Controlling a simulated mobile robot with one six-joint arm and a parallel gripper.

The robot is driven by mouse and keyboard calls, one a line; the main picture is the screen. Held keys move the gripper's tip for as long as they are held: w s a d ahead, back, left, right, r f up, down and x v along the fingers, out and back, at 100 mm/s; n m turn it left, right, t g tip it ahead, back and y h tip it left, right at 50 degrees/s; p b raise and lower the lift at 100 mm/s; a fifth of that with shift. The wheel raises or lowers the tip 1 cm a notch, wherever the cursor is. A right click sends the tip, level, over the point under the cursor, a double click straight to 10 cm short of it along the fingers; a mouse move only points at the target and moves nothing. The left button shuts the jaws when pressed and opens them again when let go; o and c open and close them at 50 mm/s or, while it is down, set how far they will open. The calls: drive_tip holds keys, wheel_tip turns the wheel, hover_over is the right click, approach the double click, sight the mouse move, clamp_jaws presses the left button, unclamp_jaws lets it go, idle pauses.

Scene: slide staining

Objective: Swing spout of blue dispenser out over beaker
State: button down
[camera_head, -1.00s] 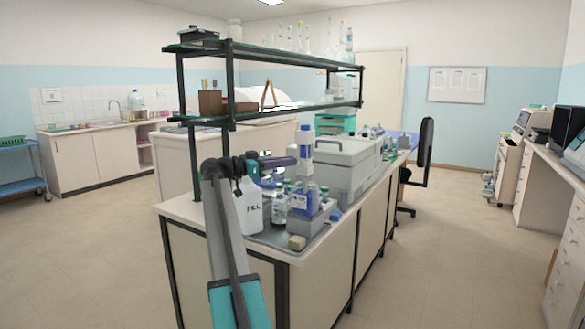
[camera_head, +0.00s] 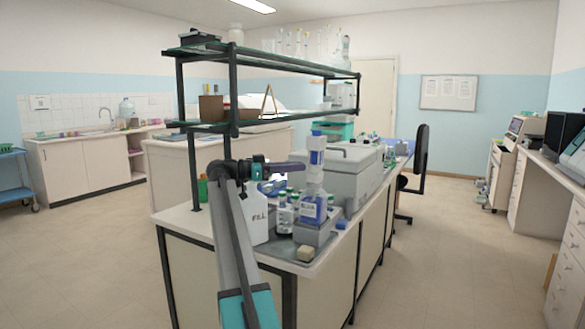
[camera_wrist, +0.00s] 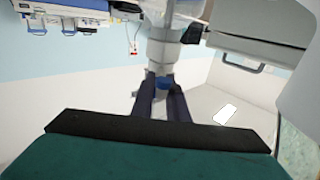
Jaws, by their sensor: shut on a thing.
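The blue dispenser (camera_head: 313,208) is a bottle with a blue label, a pale neck and a blue-topped pump head (camera_head: 317,141), standing upright on a grey block near the bench edge. My gripper (camera_head: 300,166) reaches in from the left at the height of its neck. In the wrist view my gripper (camera_wrist: 163,90) has its dark fingers closed on a small blue part (camera_wrist: 163,83), which I take to be the dispenser's spout. The grey-white dispenser body (camera_wrist: 163,55) stands just beyond the fingers. The spout's direction is hidden by the fingers, and I cannot make out the beaker.
A white jug (camera_head: 255,217) marked with letters stands left of the dispenser, close to my arm. Small bottles (camera_head: 284,213) stand between them. A large grey machine (camera_head: 347,172) stands behind right, and a shelf rack (camera_head: 290,118) rises above the bench.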

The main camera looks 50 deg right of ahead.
drive_tip(key=shift+f, duration=0.2)
drive_tip(key=c, duration=1.7)
unclamp_jaws()
drive_tip(key=shift+w+a, duration=0.1)
drive_tip(key=shift+w, duration=0.1)
drive_tip(key=shift+w+a, duration=0.1)
drive_tip(key=shift+w+a, duration=0.15)
drive_tip(key=shift+a, duration=0.05)
drive_tip(key=v, duration=1.3)
drive_tip(key=shift+a, duration=0.15)
